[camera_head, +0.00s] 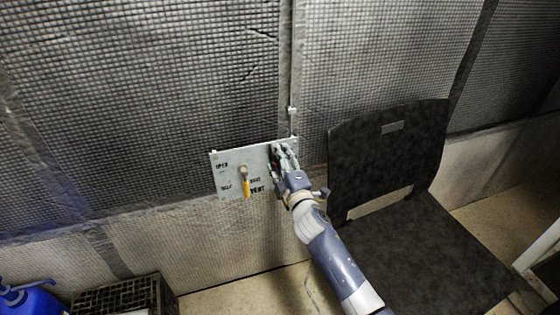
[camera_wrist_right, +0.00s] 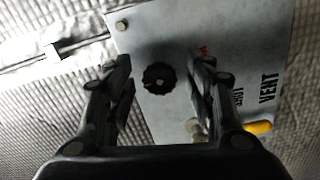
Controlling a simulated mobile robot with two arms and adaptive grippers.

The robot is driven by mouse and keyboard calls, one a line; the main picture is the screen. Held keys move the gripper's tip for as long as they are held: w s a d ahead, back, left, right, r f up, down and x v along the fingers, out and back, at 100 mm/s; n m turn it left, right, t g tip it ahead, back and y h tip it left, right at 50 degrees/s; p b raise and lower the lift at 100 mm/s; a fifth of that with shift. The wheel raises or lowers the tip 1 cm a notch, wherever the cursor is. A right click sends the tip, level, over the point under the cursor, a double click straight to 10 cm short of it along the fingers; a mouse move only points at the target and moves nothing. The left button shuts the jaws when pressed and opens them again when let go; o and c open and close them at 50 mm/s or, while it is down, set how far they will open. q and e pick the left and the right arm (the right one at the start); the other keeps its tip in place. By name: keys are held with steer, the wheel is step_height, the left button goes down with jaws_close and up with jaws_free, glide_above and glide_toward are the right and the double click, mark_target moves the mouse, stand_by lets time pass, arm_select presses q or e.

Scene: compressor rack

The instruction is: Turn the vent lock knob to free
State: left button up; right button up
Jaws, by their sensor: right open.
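The vent panel (camera_head: 228,183) is a pale grey plate on the wall, with black lettering that includes "VENT". It also shows in the right wrist view (camera_wrist_right: 170,30). A round black knob with a scalloped rim (camera_wrist_right: 158,78) is on the plate. My right gripper (camera_wrist_right: 160,85) is open, with one finger on each side of the knob and no clear contact. In the head view my right gripper (camera_head: 284,153) is at the panel's right part and hides the knob. A lever with a yellow handle (camera_head: 246,186) hangs down on the panel; its yellow end shows in the right wrist view (camera_wrist_right: 258,127). My left gripper is not in view.
A black chair (camera_head: 385,155) stands just right of my right arm. A dark crate (camera_head: 122,296) and a blue container (camera_head: 35,301) are on the floor at lower left. The quilted wall (camera_head: 130,80) surrounds the panel. The space left of the panel is clear.

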steer(key=shift+s, duration=0.1)
steer(key=v, duration=1.2)
